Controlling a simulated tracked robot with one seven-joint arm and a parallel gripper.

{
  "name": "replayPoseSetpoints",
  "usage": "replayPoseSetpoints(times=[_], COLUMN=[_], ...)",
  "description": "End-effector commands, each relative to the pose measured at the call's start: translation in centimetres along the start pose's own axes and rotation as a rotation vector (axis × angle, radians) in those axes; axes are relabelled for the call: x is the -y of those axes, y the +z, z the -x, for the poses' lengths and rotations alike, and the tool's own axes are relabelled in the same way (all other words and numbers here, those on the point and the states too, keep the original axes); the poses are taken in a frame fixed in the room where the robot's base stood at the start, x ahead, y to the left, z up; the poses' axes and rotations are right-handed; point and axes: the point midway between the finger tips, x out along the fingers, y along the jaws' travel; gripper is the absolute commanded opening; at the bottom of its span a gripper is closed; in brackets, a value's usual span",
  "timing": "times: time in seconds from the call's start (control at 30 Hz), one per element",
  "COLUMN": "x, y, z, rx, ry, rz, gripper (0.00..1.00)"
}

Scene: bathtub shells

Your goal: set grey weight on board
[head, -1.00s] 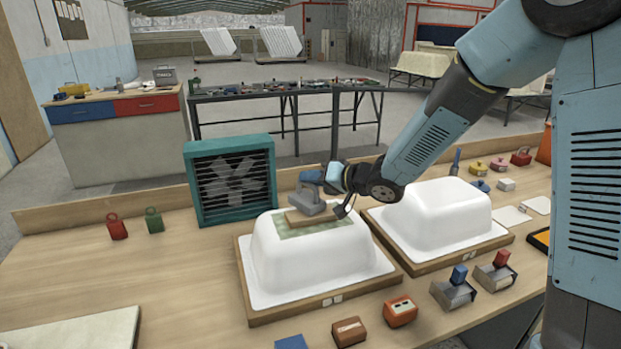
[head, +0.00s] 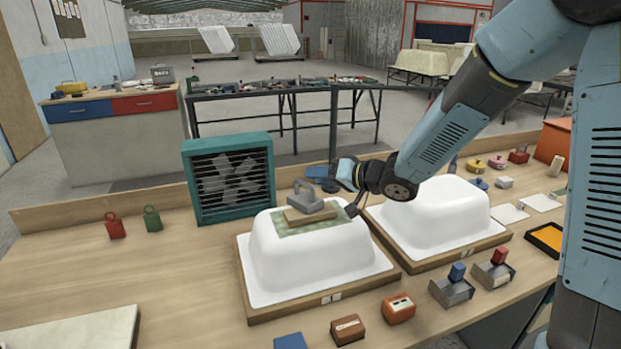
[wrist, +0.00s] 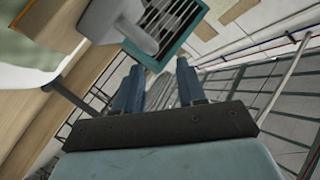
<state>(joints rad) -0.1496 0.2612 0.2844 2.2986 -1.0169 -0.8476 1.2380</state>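The grey weight (head: 307,205) with its loop handle sits upright on the small tan board (head: 311,215). The board lies on a green patch (head: 290,229) on top of the left white tub shell (head: 315,258). My gripper (head: 320,178) is just behind and right of the weight, apart from its handle. In the wrist view my gripper (wrist: 158,88) has its two blue fingers spread with nothing between them. Part of the grey weight (wrist: 122,25) shows at the upper left there, outside the fingers.
A second white shell (head: 435,215) stands to the right. A teal fan (head: 230,180) stands behind left. Red (head: 115,228) and green (head: 152,220) weights stand at the left. Orange (head: 398,308) and brown (head: 348,329) blocks lie in front. The left bench is mostly clear.

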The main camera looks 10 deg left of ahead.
Motion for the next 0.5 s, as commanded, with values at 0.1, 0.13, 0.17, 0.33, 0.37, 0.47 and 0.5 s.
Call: replayPoseSetpoints(times=[0.1, 0.13, 0.17, 0.33, 0.37, 0.47, 0.5], x=[0.0, 0.0, 0.0, 0.0, 0.0, 0.0, 0.0], y=[-0.1, -0.1, -0.1, -0.1, -0.1, -0.1, -0.1], z=[2.6, 3.2, 3.8, 6.6, 6.9, 7.9, 8.2], rx=[-0.004, -0.003, -0.003, -0.003, -0.003, -0.002, -0.002], ry=[0.003, 0.002, 0.002, 0.002, 0.001, 0.001, 0.001], rz=[0.001, 0.001, 0.002, 0.001, 0.0, 0.002, 0.001], gripper=[0.4, 0.4, 0.4, 0.4, 0.4, 0.4, 0.4])
